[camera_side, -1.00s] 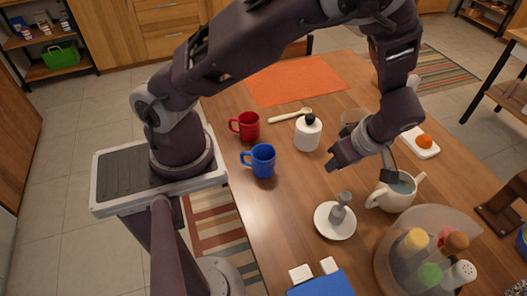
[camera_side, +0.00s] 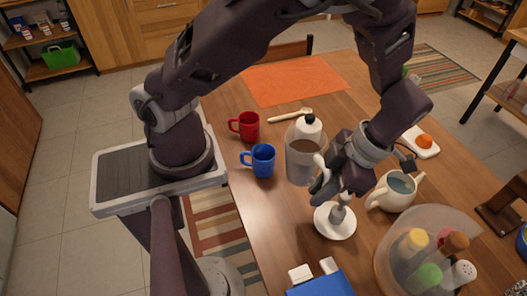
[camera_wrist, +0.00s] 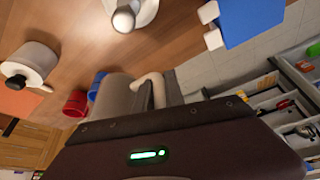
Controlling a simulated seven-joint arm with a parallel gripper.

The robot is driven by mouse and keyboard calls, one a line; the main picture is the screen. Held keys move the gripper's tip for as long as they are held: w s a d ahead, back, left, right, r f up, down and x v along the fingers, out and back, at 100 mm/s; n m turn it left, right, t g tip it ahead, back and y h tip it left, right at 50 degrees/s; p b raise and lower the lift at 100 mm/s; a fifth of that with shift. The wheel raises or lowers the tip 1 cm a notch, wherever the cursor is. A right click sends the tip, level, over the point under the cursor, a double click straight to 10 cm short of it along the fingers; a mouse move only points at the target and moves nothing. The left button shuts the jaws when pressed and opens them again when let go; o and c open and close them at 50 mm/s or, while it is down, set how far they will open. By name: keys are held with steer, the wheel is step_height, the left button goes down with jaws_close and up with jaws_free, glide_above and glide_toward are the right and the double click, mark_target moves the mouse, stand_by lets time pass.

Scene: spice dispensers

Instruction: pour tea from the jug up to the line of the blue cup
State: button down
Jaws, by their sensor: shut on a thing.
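The clear jug (camera_side: 302,163) with brown tea in it is just right of the blue cup (camera_side: 262,161) in the side view, apart from it and about upright. My gripper (camera_side: 323,182) is shut on the jug's pale handle, on its right side. Whether the jug's base clears the table is hard to tell. The blue cup stands upright, its handle to the left; its line and inside level cannot be made out. In the wrist view the jug (camera_wrist: 115,97) and its handle (camera_wrist: 152,84) are close, and the jug partly hides the blue cup (camera_wrist: 97,83).
A red cup (camera_side: 247,126) stands behind the blue one. The table left of the saucer is bare.

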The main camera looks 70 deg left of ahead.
step_height(320, 180, down, 10)
steer(key=shift+r, duration=0.1)
stand_by(0.4)
steer(key=shift+r, duration=0.1)
steer(key=w+r+n+h, duration=0.1)
steer(key=w+r+n, duration=0.1)
steer(key=r, duration=0.5)
steer(key=shift+w+a+r+n+g, duration=0.3)
steer(key=shift+w+a+n, duration=0.1)
steer(key=shift+w, duration=0.35)
steer(key=shift+f, duration=0.1)
